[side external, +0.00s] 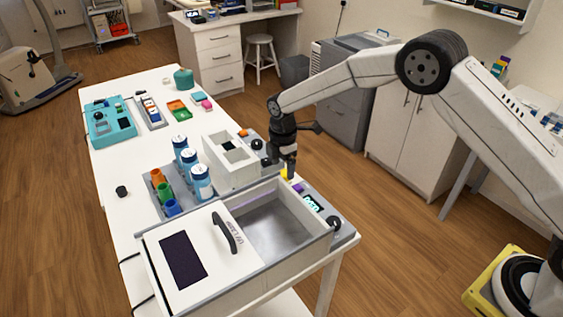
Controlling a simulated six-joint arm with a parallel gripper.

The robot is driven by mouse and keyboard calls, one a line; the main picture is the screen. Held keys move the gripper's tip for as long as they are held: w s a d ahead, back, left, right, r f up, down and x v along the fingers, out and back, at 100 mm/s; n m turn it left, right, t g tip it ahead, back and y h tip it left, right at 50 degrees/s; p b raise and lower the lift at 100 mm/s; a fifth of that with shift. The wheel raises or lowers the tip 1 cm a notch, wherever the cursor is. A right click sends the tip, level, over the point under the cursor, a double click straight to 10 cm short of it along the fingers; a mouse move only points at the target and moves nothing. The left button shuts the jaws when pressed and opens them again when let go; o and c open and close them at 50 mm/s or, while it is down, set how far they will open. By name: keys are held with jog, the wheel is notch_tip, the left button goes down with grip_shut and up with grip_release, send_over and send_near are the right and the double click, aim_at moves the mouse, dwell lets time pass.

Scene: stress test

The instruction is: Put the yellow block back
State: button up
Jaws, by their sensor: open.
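A small yellow block (284,173) shows at the tip of my gripper (288,172), near the right edge of the white table. My gripper is dark, points down and is open. The fingers partly hide the block, and I cannot tell whether they touch it. The block is just behind the large grey box and left of the panel with a lit display.
The open grey box (283,222) with a white handled lid (190,255) fills the table's near end. A white compartment box (231,158), blue-and-white bottles (201,181) and coloured cups (166,192) stand close by. The panel (313,203) lies along the right edge. The table's left side (112,170) is mostly clear.

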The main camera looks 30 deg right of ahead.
aim_at(283, 173)
notch_tip(283, 173, up, 9)
jog(key=shift+f, duration=0.2)
dwell(0.7)
jog(key=s+d+m+t, duration=0.1)
jog(key=s+d+m, duration=0.2)
jog(key=s+m, duration=0.3)
jog(key=s+d+m, duration=0.4)
jog(key=s+m, duration=0.2)
jog(key=s, duration=0.6)
jog(key=s+d+m+t, duration=0.1)
jog(key=s+d+m, duration=0.2)
jog(key=s+m, duration=0.3)
jog(key=s, duration=0.4)
jog(key=shift+d+t, duration=0.25)
jog(key=shift+t, duration=0.05)
jog(key=shift+w, duration=0.1)
